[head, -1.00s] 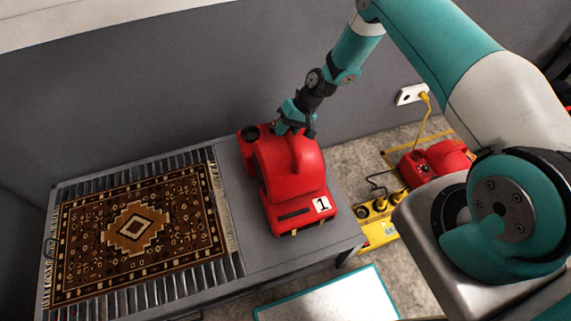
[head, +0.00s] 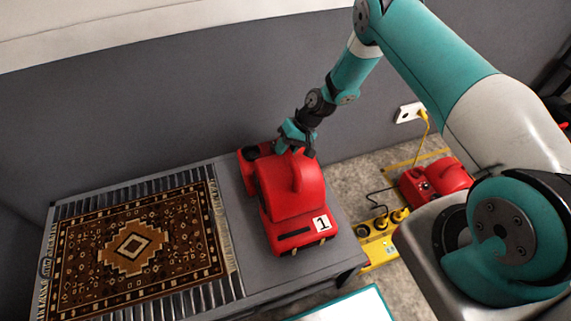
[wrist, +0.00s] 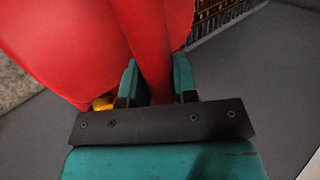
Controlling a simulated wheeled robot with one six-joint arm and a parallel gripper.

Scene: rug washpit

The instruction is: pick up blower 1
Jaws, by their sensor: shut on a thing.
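Blower 1 is a red machine (head: 290,205) with a white label marked 1, near the right end of the grey bench in the head view. My gripper (head: 296,142) reaches down to its handle from the back wall side. In the wrist view my gripper (wrist: 158,88) has its two teal fingers on either side of the red handle (wrist: 150,45) and is shut on it. The blower's red body (wrist: 75,40) fills the upper left there. The head view does not clearly show whether its underside touches the bench.
A patterned rug (head: 130,245) lies on the grey bench (head: 232,190), left of the blower. Another red machine (head: 437,182) and a yellow power strip (head: 380,230) are on the floor at right. A cable runs to a wall socket (head: 409,112). A teal-edged white panel (head: 345,305) shows at the bottom.

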